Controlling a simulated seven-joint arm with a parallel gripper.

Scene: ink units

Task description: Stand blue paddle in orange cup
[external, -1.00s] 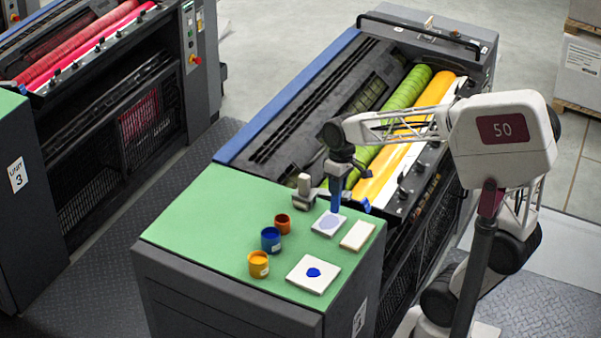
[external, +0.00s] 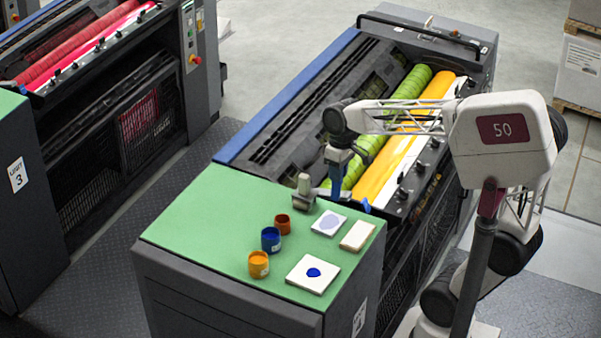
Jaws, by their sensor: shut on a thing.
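My gripper (external: 340,146) is shut on the blue paddle (external: 336,180). The paddle hangs roughly upright below it, in front of the green roller and above the far edge of the green top. A small dark-orange cup (external: 282,225) stands on the green top, to the left of and nearer than the paddle. A yellow-orange cup (external: 258,265) stands at the front left. The paddle is apart from both cups. The finger detail is too small to see clearly.
A blue cup (external: 271,240) stands between the other cups. A tile with a pale blue patch (external: 328,223), a plain pale block (external: 358,236) and a tile with a blue blob (external: 313,274) lie to the right. A grey upright fitting (external: 304,191) is close to the paddle. The left green top (external: 205,222) is clear.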

